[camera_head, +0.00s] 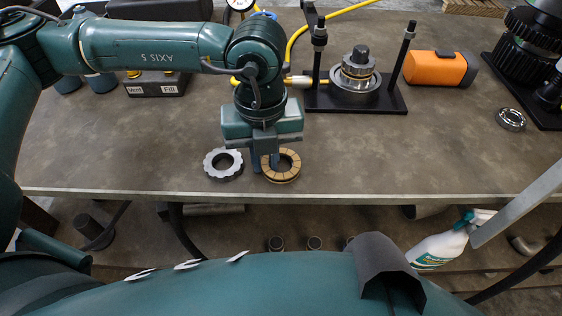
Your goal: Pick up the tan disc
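The tan disc (287,177) is a ring with dark radial grooves, lying near the front edge of the workbench. My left gripper (265,166) points down at its left side. One finger is just outside the left rim and the other is at the central hole, so the rim lies between them. I cannot tell whether the fingers press on the rim. A grey notched ring (211,166) lies just left of the gripper. My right gripper is not in view.
Behind on the workbench (400,165) stand a black fixture with two posts (392,101) and a metal bearing part (355,90), and an orange case (436,69). A small metal ring (511,119) lies at right. The bench right of the disc is clear.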

